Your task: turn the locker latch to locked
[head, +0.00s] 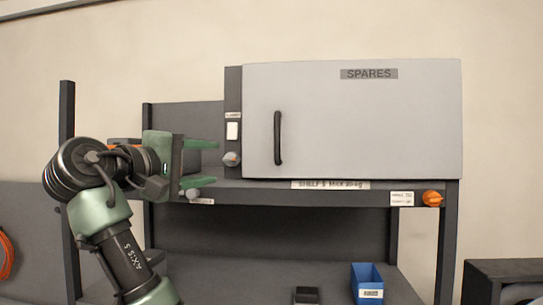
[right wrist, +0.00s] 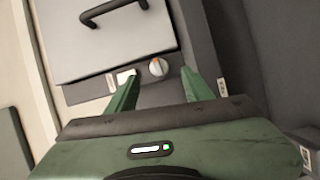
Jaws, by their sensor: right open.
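The grey locker (head: 350,120) has a closed door marked SPARES and a dark vertical handle (head: 278,138). On the dark strip left of the door, a round grey latch knob (head: 232,159) sits below a white plate (head: 232,131). In the right wrist view the knob (right wrist: 158,68) shows an orange mark; I cannot read its setting. My right gripper (head: 216,163) is open and empty, with its green fingers pointing at the knob. In the right wrist view the knob appears just beyond the gap between the fingertips (right wrist: 158,76). My left gripper is not in view.
The locker stands on a dark shelf (head: 270,190) with a label on its edge. Another small grey knob (head: 191,194) is just below my right gripper. An orange knob (head: 432,198) is at the shelf's right end. A blue bin (head: 367,283) and a dark tray (head: 306,296) stand below.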

